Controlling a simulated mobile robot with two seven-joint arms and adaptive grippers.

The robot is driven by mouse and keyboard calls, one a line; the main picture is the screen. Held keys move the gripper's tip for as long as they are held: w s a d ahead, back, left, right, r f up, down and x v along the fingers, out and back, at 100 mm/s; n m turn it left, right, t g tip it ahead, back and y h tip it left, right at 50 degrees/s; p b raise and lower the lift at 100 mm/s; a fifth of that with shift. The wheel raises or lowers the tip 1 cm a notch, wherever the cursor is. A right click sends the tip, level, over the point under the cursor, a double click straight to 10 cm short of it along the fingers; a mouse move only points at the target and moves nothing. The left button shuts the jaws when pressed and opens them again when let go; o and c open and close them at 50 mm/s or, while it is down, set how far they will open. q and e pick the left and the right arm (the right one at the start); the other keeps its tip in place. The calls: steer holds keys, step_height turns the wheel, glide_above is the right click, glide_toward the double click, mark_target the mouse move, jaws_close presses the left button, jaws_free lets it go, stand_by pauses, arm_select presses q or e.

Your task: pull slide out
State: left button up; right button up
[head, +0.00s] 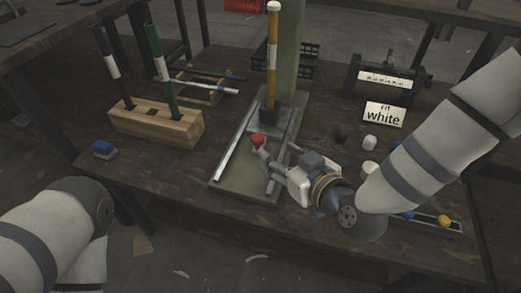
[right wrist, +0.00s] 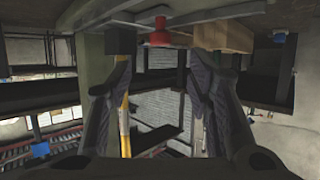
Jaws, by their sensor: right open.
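The press has a green column (head: 291,60) and a green base (head: 232,183) with light rails. A grey slide (head: 281,122) sits between the rails beneath a tall rod (head: 272,55) with white, yellow and dark bands. A red knob (head: 257,140) is at the near end of the slide. My right gripper (head: 269,165) is close to the knob on its near side. In the right wrist view, the red knob (right wrist: 160,32) shows beyond and between the spread fingers, which appear empty. Contact with it cannot be told. My left forearm shows at left, but its gripper is outside the view.
A wooden block (head: 155,128) holding upright rods stands left of the press, with a blue-topped block (head: 104,149) nearby. The table in front of the base is clear.

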mark_target(260, 140)
steer(key=b+x, duration=0.2)
steer(key=x, duration=0.7)
steer(key=shift+w+a+f, duration=0.15)
steer(key=shift+w+f, duration=0.05)
steer(key=shift+f, duration=0.1)
steer(key=shift+w+a+f, duration=0.1)
steer(key=shift+w+a, duration=0.1)
steer(key=shift+w, duration=0.2)
jaws_close()
